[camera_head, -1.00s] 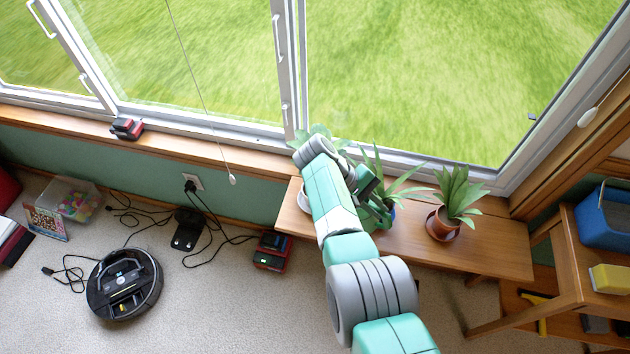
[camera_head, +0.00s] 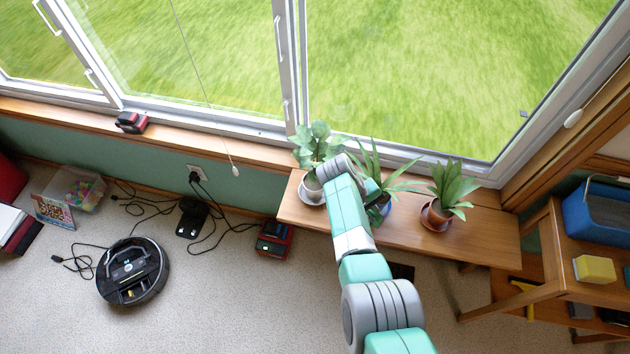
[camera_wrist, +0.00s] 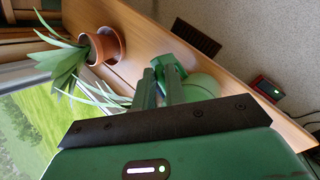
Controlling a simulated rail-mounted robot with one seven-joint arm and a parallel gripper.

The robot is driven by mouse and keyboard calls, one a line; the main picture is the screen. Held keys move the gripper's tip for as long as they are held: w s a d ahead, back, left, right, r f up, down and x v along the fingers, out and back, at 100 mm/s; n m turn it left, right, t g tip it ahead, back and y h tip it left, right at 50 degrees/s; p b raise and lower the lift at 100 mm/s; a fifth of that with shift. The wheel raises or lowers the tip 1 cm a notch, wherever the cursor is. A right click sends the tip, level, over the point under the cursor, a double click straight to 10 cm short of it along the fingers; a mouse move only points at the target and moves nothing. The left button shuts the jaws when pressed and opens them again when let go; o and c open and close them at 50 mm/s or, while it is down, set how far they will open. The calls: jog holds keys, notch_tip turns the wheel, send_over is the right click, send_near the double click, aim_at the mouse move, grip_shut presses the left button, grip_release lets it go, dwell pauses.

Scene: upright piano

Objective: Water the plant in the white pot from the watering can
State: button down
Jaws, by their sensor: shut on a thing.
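The white pot (camera_head: 311,191) with a broad-leaved plant (camera_head: 317,146) stands upright at the left end of the wooden bench in the head view. My arm passes just right of it and hides my gripper there. In the wrist view my gripper (camera_wrist: 160,78) is shut on a green part of what looks like the watering can. The can's pale green body (camera_wrist: 203,84) shows beside the fingers, partly hidden by my gripper. I cannot tell the can's tilt or its spout. The can is not clearly visible in the head view.
On the bench (camera_head: 480,240) a spiky plant in a blue pot (camera_head: 380,212) is partly behind my arm. A plant in a terracotta pot (camera_head: 435,214) stands further right. Window glass rises behind. A shelf with a blue bin (camera_head: 598,215) is at the right.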

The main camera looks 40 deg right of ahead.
jog(key=s+r+p, duration=0.5)
jog(key=p, duration=0.4)
jog(key=shift+d, duration=0.35)
dwell(0.3)
